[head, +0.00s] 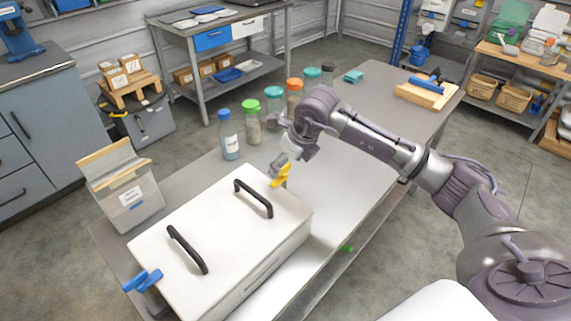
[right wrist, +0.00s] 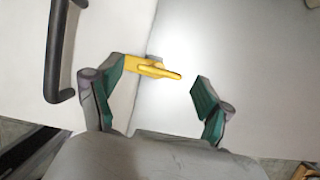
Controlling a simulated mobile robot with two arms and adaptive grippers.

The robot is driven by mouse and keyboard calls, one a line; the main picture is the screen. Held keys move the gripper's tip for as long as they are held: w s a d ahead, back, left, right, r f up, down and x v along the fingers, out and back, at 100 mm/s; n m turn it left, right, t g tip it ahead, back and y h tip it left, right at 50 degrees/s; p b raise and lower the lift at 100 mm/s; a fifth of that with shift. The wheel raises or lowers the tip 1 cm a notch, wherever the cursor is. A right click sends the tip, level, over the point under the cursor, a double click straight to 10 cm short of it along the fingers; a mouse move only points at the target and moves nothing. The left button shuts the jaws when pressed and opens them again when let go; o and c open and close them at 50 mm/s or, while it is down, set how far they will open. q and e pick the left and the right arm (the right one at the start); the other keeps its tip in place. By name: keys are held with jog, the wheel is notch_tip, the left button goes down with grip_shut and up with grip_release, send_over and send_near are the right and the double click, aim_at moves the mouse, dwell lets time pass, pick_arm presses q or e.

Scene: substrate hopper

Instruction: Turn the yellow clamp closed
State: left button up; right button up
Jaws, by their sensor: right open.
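The yellow clamp (head: 281,174) sits at the far right end of the white hopper box (head: 222,232), by the lid edge. In the right wrist view the yellow clamp (right wrist: 152,67) sticks out from the box side, between my open fingers. My right gripper (head: 284,158) is open, just above and behind the clamp in the head view. In the right wrist view my right gripper (right wrist: 158,90) has its left finger close to the clamp's base, and contact cannot be told. A blue clamp (head: 143,281) is at the box's near left end. My left gripper is not in view.
The lid has two black handles (head: 254,198). Several jars with coloured lids, including a blue-lidded one (head: 229,138), stand behind the box. A paper bag (head: 122,189) stands at the left. The table (head: 345,160) is clear right of the box, under my right arm.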

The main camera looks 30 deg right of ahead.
jog(key=v, duration=1)
jog(key=shift+s+r, duration=0.15)
jog(key=shift+r, duration=0.2)
